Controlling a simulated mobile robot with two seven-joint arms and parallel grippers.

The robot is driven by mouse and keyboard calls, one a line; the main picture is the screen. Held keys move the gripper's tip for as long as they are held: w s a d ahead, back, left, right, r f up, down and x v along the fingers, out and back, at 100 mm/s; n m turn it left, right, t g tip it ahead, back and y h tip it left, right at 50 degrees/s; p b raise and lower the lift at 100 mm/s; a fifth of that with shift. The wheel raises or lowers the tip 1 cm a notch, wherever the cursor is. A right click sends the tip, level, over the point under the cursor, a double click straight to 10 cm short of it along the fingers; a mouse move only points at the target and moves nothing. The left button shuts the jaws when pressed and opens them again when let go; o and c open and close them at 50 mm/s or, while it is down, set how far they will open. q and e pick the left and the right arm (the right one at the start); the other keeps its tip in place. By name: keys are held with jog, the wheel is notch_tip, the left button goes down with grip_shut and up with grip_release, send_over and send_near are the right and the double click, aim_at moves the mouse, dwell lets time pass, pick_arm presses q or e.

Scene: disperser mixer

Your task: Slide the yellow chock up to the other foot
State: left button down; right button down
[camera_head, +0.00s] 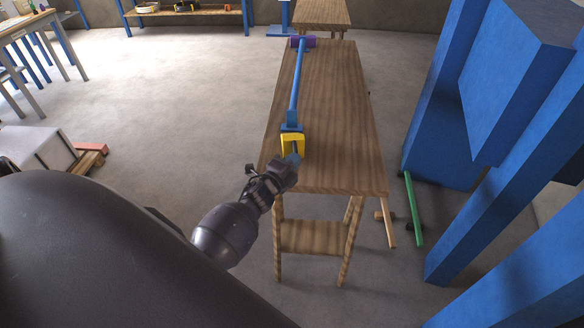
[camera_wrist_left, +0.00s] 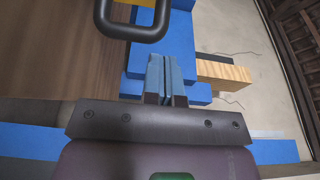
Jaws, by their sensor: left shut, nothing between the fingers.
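The yellow chock (camera_head: 293,138) stands on the near part of the wooden bench, against the blue foot (camera_head: 291,122) at the near end of a long blue bar (camera_head: 297,82). A purple piece (camera_head: 302,41) is at the bar's far end. My left gripper (camera_head: 293,158) is at the chock's near side; I cannot tell whether it touches. In the left wrist view its two blue fingers (camera_wrist_left: 165,75) are together with nothing between them. A black loop handle (camera_wrist_left: 132,33) and a sliver of yellow lie just ahead of them. My right gripper is out of view.
The narrow wooden bench (camera_head: 340,120) is bare to the right of the bar. Big blue machine posts (camera_head: 440,110) stand to the right. A green bar (camera_head: 412,210) leans beside the bench. Open floor (camera_head: 190,110) lies to the left.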

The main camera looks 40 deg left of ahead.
aim_at(293, 147)
pick_arm(q)
jog(key=shift+w+a, duration=0.3)
jog(key=shift+w, duration=0.05)
jog(key=shift+w+a+b, duration=0.65)
jog(key=shift+w+a, duration=0.45)
jog(key=shift+a, duration=0.2)
jog(key=shift+w+a, duration=0.2)
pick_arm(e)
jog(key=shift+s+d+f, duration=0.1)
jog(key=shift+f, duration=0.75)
pick_arm(q)
jog(key=shift+d, duration=0.1)
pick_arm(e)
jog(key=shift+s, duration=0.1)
